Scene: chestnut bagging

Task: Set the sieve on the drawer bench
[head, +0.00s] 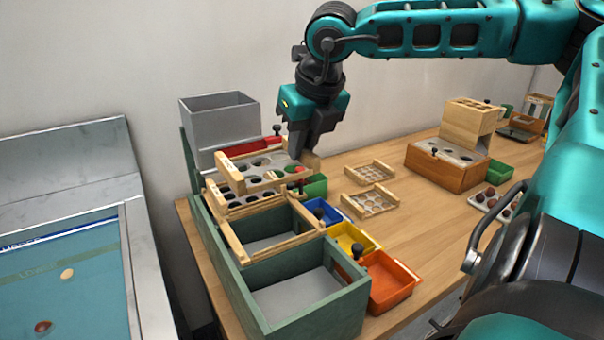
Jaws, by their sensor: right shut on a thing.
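The sieve is over the far part of the green drawer bench (262,317), just above a second wooden frame with holes (222,204). I cannot tell whether the two touch. The bench has coloured drawers pulled out on its right: green (316,187), blue (323,212), yellow (354,239) and orange (391,283). My left gripper is not in view.
A grey bin (222,118) stands at the bench's far end. Two small wooden grid frames (370,173) lie on the table (420,225). A wooden box unit (445,165) stands further right, near a tray with chestnuts (497,200). A framed blue-green surface (60,285) is at left.

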